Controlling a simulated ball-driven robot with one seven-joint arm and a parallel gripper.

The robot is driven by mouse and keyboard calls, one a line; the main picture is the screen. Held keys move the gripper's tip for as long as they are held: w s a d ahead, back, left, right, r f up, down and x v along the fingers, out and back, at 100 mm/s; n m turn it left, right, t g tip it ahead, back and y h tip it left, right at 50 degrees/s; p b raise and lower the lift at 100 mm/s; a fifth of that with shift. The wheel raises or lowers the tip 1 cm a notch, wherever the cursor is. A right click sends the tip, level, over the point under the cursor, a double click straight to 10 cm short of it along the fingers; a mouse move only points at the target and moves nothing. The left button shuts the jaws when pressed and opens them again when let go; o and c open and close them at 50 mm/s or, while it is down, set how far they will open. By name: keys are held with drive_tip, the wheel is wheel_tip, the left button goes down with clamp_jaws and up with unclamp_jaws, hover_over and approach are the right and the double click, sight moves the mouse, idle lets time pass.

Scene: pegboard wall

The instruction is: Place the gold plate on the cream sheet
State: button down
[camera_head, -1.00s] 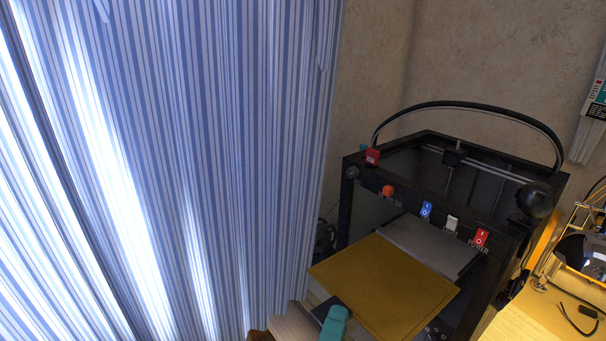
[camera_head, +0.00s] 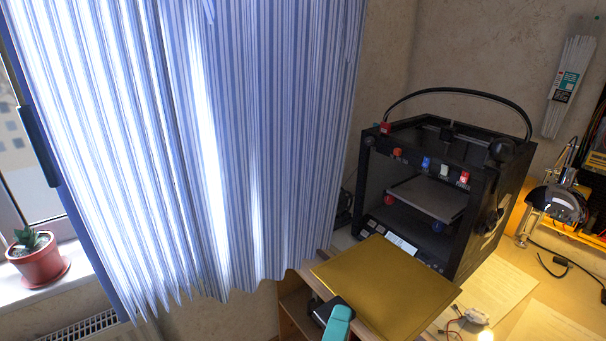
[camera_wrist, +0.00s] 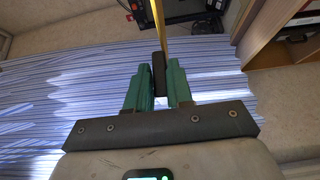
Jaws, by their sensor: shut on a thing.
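The gold plate (camera_head: 385,288) is a flat square held roughly level in front of the 3D printer, above the desk edge. My gripper (camera_head: 337,318) is shut on the plate's near left side, by a dark block. In the wrist view my gripper's teal fingers (camera_wrist: 160,85) close on this block, and the plate (camera_wrist: 158,28) shows edge-on beyond it. Two pale cream sheets lie on the desk to the right of the plate: one beside the printer (camera_head: 500,287) and one nearer the front (camera_head: 550,328). I cannot tell which is the task's cream sheet. The plate is apart from both.
The black 3D printer (camera_head: 438,190) stands just behind the plate, with a grey bed (camera_head: 428,198) inside. A lit small lamp or bulb (camera_head: 485,336) and wires (camera_head: 455,325) lie by the sheets. A chrome desk lamp (camera_head: 553,205) stands at right. A striped curtain (camera_head: 250,130) hangs at left.

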drive_tip(key=w+d+f+y, duration=0.1)
drive_tip(key=w+d+f, duration=0.3)
drive_tip(key=d+f, duration=1)
drive_tip(key=shift+d+n, duration=0.25)
drive_tip(key=shift+n, duration=0.15)
drive_tip(key=shift+f, duration=0.1)
